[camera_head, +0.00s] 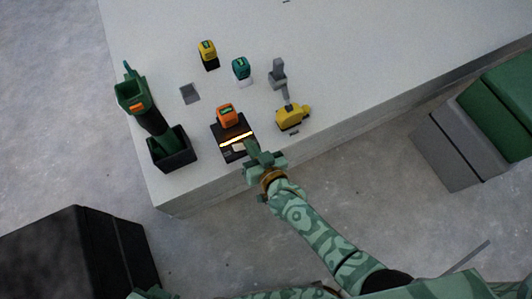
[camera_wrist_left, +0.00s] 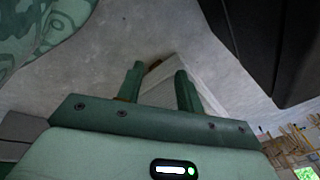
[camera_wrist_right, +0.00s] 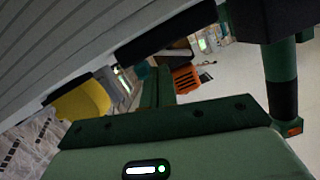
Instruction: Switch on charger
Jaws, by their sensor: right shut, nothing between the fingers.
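The charger (camera_head: 231,146) is a black box on the white table, with a glowing orange-yellow strip and a pale patch near its front edge. An orange battery (camera_head: 227,115) sits at its back end. My right gripper (camera_head: 253,147) is shut and empty at the charger's front right corner; I cannot tell if it touches. In the right wrist view its fingers (camera_wrist_right: 157,85) are together, with the orange battery (camera_wrist_right: 184,79) beyond. My left gripper (camera_wrist_left: 157,85) is open and empty in the left wrist view, with the table's pale corner beyond; it is not in the head view.
A green and black tool (camera_head: 145,112) stands in a black holder (camera_head: 171,154) to the left. Yellow (camera_head: 208,53) and teal (camera_head: 241,68) batteries stand behind, and a yellow-grey tool (camera_head: 291,116) lies right. A black box (camera_head: 78,254) and a green-grey bin (camera_head: 461,148) flank the table.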

